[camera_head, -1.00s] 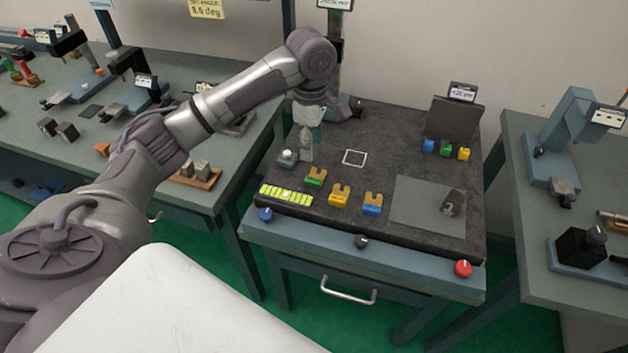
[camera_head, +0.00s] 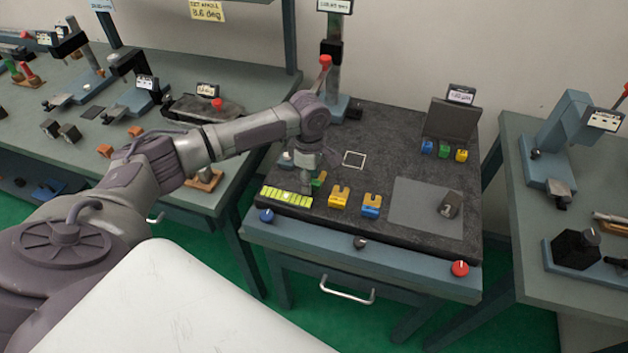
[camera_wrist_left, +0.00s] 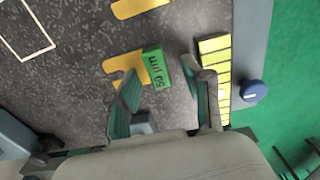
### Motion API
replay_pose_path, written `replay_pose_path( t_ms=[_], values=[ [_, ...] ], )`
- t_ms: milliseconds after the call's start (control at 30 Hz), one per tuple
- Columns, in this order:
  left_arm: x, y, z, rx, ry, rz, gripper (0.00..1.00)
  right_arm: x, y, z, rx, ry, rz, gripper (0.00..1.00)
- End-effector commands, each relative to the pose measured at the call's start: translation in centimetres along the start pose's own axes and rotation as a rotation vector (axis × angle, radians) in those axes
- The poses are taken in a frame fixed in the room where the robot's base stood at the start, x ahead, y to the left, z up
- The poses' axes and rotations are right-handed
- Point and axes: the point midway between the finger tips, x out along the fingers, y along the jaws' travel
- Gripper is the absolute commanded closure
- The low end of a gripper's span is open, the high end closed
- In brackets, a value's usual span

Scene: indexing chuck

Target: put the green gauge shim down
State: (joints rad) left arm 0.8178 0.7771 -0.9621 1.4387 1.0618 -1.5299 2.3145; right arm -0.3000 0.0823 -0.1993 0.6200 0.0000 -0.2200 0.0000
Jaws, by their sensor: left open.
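The green gauge shim (camera_wrist_left: 158,68), marked "50 µm", sits by a yellow forked piece (camera_wrist_left: 122,66) in the left wrist view. In the head view the shim (camera_head: 319,179) is partly hidden by my left gripper (camera_head: 308,183). My left gripper (camera_wrist_left: 167,98) is open, its two fingers spread on either side below the shim. The shim appears just beyond the fingertips, and I see no contact. My right gripper is in neither view.
A yellow segmented strip (camera_head: 286,197) and a blue knob (camera_head: 266,215) lie near the left front. A grey plate (camera_head: 415,215) carries a dark object (camera_head: 450,205). A white square outline (camera_head: 354,159) is empty.

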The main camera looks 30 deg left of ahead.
Motion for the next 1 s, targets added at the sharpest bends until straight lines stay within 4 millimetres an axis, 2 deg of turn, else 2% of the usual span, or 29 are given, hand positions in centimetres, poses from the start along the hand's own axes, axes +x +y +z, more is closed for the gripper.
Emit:
replay_pose_path(
  t_ms=[133, 400, 433, 800, 1000],
  values=[
    [0.0, 0.0, 0.0, 0.000, 0.000, 0.000, 0.52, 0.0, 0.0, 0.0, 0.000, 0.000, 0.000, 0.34],
    [0.0, 0.0, 0.0, 0.000, 0.000, 0.000, 0.97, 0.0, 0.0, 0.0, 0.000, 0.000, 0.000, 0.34],
    [0.0, 0.0, 0.0, 0.000, 0.000, 0.000, 1.00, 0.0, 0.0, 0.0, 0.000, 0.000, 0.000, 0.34],
    [-0.2, 0.1, 0.0, -0.001, 0.000, 0.001, 1.00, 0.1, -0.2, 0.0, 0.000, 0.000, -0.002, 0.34],
    [-1.9, 0.1, 0.0, 0.000, -0.001, 0.004, 1.00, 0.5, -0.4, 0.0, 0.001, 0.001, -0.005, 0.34]
  ],
)
